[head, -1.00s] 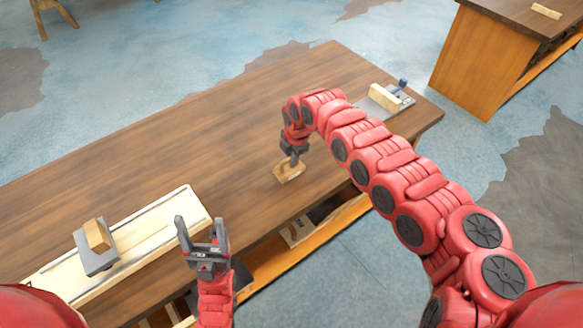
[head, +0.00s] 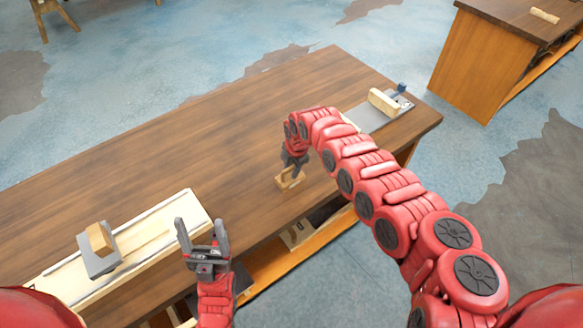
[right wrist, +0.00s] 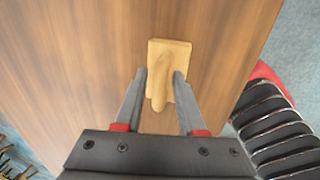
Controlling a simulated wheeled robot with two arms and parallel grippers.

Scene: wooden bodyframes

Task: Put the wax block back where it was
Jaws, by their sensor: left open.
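A small tan block (right wrist: 169,50) with a rounded raised ridge lies on the workbench; it looks like wood, and I cannot tell for sure that it is the wax block. It also shows in the head view (head: 289,181), near the bench's front edge. My right gripper (right wrist: 160,76) is over it, its fingers apart on either side of the ridge, with narrow gaps visible. In the head view my right gripper (head: 291,167) points down at the block. My left gripper (head: 202,222) is open and empty, raised in front of the bench, right of the long board.
On the bench (head: 200,150), a long pale board (head: 165,219) at left carries a grey tool with a wooden block (head: 101,239). A grey plate with a pale block (head: 384,101) lies at the far right end. The middle of the bench is clear.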

